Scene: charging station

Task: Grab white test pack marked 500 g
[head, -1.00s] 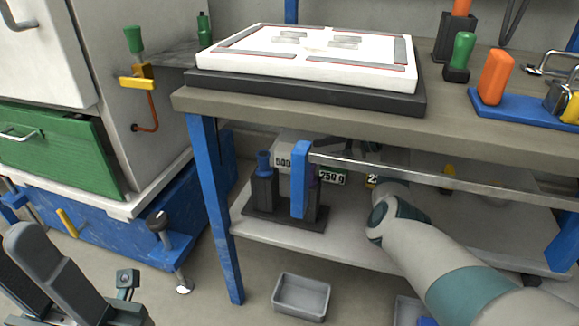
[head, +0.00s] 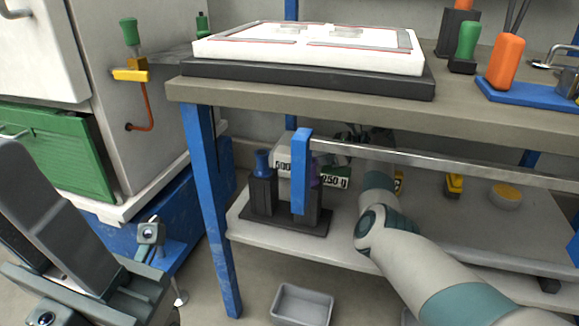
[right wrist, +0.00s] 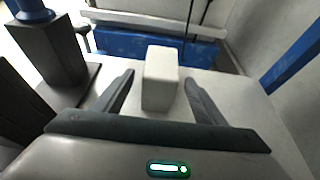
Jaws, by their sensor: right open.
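The white test pack (head: 285,152) stands on the lower shelf, behind the dark stand and the blue post. Its label reads "500" as far as it shows. In the right wrist view a plain white block (right wrist: 161,75), apparently this pack, stands between the two fingers of my right gripper (right wrist: 159,84). The fingers are apart, with a gap on both sides of the block. In the head view my right gripper (head: 352,136) is under the tabletop, partly hidden by the rail. My left gripper (head: 35,215) is at the lower left, away from the table; its jaw opening is unclear.
A dark stand with blue-topped posts (head: 262,190) is close to the pack. A blue post (head: 301,172) and metal rail (head: 440,167) cross in front. A grey bin (head: 302,305) is below.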

